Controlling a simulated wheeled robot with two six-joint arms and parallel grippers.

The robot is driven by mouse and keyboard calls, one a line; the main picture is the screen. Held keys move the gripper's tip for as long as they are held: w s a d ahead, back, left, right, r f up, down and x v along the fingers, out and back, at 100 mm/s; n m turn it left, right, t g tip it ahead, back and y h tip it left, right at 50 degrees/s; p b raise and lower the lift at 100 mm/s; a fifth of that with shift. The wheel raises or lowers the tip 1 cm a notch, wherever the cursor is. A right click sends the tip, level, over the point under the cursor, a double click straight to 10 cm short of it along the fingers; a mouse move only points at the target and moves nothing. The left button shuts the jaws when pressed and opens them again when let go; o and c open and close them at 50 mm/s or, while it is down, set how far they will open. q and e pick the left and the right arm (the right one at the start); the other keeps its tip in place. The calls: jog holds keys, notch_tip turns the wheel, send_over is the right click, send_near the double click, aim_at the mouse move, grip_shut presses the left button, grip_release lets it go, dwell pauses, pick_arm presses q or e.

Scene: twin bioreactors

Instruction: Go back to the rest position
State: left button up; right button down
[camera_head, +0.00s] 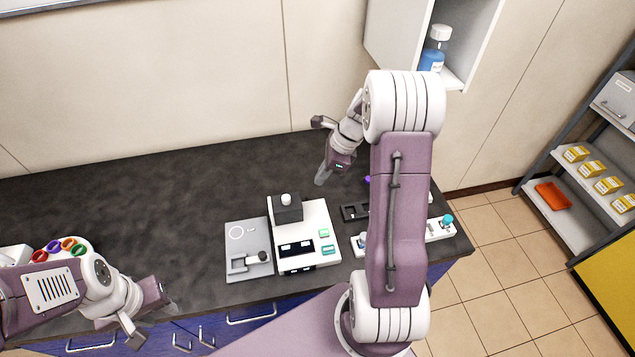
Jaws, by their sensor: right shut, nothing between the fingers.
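My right gripper (322,176) is at the end of the arm that rises through the middle right of the view. It hangs above the back right part of the dark bench (140,190), behind the white instrument, with its fingers together and nothing held. My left gripper (172,306) is at the lower left, over the front edge of the bench. Its fingers are small and blurred, so I cannot tell whether they are open or shut.
A white instrument (316,222) with a black-topped block and a grey plate (240,262) stand mid-bench. Coloured caps (60,247) sit at the left. A wall cabinet with a blue bottle (432,60) is at the upper right. Shelves (570,218) stand far right. The bench's left middle is clear.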

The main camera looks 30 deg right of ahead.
jog(key=s+a+n+g+b, duration=0.1)
jog(key=s+a+n+b, duration=0.35)
jog(key=a, duration=0.75)
pick_arm(q)
jog(key=f, duration=0.1)
jog(key=f+p, duration=0.1)
jog(key=f, duration=0.1)
jog(key=shift+d+f, duration=0.2)
jog(key=shift+f, duration=0.05)
pick_arm(e)
jog(key=s+f+n+h, duration=0.3)
jog(key=s+n, duration=0.7)
jog(key=n, duration=0.9)
jog(key=shift+s+d+f+n, duration=0.25)
jog(key=shift+d+f+n, duration=0.15)
jog(key=shift+f, duration=0.35)
pick_arm(q)
jog(key=shift+s, duration=0.15)
pick_arm(e)
jog(key=shift+s, duration=0.1)
